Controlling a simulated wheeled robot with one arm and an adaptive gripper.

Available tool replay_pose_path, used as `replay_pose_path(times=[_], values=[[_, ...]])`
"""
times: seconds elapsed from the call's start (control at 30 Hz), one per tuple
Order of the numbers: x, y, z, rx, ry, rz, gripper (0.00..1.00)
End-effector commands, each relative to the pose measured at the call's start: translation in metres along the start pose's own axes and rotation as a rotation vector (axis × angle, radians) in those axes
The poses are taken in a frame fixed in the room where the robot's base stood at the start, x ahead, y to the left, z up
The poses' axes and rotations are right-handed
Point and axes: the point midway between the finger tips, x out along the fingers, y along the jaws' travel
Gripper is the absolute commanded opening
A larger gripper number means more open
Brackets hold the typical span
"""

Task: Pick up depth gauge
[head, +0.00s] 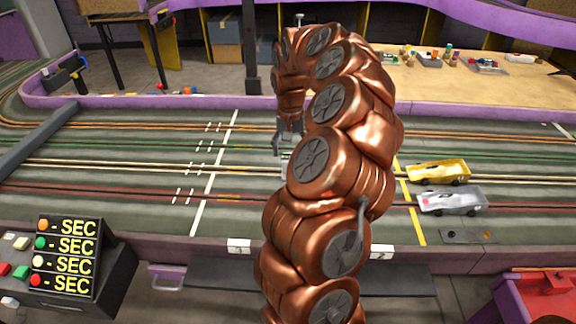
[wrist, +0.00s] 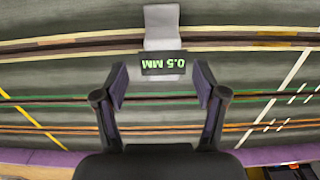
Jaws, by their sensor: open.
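The depth gauge (wrist: 162,30) is a light grey metal piece with a dark display (wrist: 163,64) reading 0.5 MM in green, upside down in the wrist view. It stands over a slot of the track. In the head view a pale part of the gauge (head: 286,163) shows beside my arm, which hides the rest. My gripper (wrist: 161,84) is open and empty, its two fingers apart on either side of the line to the gauge. The display lies just beyond the fingertips, between their lines. My gripper also shows in the head view (head: 288,138), partly hidden.
A gold car (head: 438,172) and a silver car (head: 452,200) stand on the track (head: 130,165) at right. A timer panel (head: 68,256) is at the lower left. A purple barrier (head: 200,104) edges the track. A workbench (head: 470,80) with small items is behind.

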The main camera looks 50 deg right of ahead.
Motion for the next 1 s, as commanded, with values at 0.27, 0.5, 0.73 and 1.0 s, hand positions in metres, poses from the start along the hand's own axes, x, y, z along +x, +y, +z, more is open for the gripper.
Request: replay_pose_path(times=[0.27,0.5,0.73,1.0], values=[[0.023,-0.004,0.006,-0.006,-0.007,-0.001,0.71],[0.051,-0.004,0.007,-0.005,-0.002,-0.001,0.71],[0.052,-0.005,0.006,-0.005,-0.001,-0.002,0.71],[0.052,-0.005,0.006,-0.006,-0.001,-0.002,0.43]])
